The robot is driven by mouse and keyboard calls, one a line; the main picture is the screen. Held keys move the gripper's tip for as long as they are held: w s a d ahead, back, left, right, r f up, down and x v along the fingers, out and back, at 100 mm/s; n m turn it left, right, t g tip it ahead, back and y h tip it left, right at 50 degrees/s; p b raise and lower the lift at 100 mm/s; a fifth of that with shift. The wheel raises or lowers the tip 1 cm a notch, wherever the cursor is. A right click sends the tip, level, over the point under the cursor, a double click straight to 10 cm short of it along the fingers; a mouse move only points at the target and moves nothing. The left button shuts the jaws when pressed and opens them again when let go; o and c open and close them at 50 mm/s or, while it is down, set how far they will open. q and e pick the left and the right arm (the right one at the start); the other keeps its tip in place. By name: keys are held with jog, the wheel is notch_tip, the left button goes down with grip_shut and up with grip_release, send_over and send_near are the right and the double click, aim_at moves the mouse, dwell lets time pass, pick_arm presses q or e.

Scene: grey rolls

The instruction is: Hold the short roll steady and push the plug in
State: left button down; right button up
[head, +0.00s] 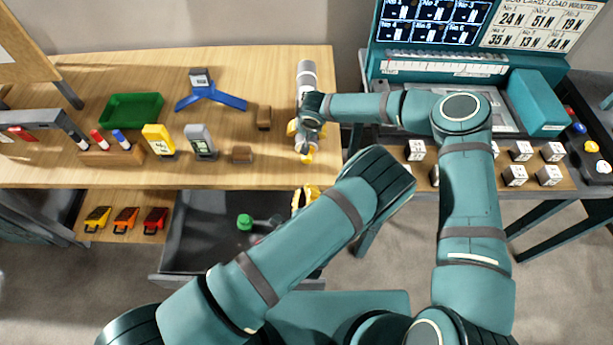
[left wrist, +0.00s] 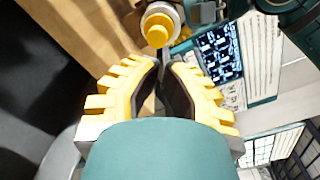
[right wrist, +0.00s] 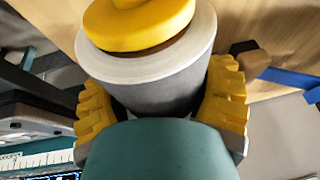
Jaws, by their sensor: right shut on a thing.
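The short roll is a grey cylinder with a pale end face (right wrist: 150,62), and it stands out large in the right wrist view. The yellow plug (right wrist: 138,22) sits at that end, its wide head apart from the face with a narrower part between. My right gripper (head: 309,128) is shut around the roll's side, near the table's right end. My left gripper (head: 304,198) is just off the table's front edge. Its fingertips are close together with nothing between them. In the left wrist view the plug (left wrist: 157,34) is just beyond those tips, apart from them.
A longer grey cylinder (head: 306,76) lies behind my right gripper. Brown blocks (head: 263,117), a blue stand (head: 211,97) and a green tray (head: 131,111) are to the left. An open drawer (head: 205,232) is below the front edge. A console stands at right.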

pick_arm(q)
jog(key=s, duration=0.5)
jog(key=shift+s, duration=0.35)
pick_arm(e)
jog(key=o, duration=1.3)
jog(key=shift+c, duration=0.2)
jog(key=shift+r, duration=0.1)
